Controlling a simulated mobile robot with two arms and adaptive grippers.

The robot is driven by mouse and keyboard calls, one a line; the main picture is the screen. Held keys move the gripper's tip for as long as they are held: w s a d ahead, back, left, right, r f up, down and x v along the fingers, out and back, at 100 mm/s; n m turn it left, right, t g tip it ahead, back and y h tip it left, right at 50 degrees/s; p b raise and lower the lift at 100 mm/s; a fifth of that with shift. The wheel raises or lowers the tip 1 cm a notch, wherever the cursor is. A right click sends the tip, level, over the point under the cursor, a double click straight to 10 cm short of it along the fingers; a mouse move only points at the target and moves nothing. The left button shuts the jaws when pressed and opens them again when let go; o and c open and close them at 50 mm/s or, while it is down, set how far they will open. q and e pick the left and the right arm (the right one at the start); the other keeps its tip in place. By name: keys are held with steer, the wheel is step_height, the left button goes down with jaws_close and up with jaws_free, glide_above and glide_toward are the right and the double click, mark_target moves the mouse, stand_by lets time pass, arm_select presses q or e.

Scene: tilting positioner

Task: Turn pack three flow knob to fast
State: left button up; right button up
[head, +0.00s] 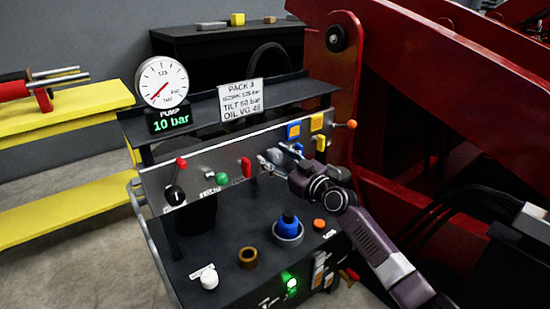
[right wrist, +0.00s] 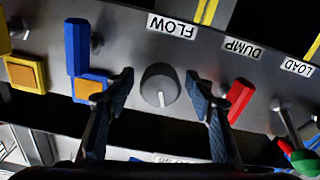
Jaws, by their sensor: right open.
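The flow knob (right wrist: 158,82) is a round dark grey knob with a pale pointer line, on the grey panel under the upside-down FLOW label (right wrist: 172,26) in the right wrist view. Its pointer line points toward the bottom of that picture. My right gripper (right wrist: 160,76) is open, with one blue-grey finger on each side of the knob and a gap on both sides. In the head view my right gripper (head: 272,163) is at the panel front and largely covers the knob. The PACK 3 sign (head: 241,99) stands above the panel. My left gripper is not in view.
A red lever (right wrist: 240,101) under the DUMP label is close beside one finger; a blue lever (right wrist: 77,47) is on the other side. A green ball knob (head: 222,179) is further left. The pressure gauge (head: 162,82) stands above, over a 10 bar display.

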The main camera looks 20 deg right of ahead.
steer(key=c, duration=1.2)
steer(key=shift+o, duration=0.2)
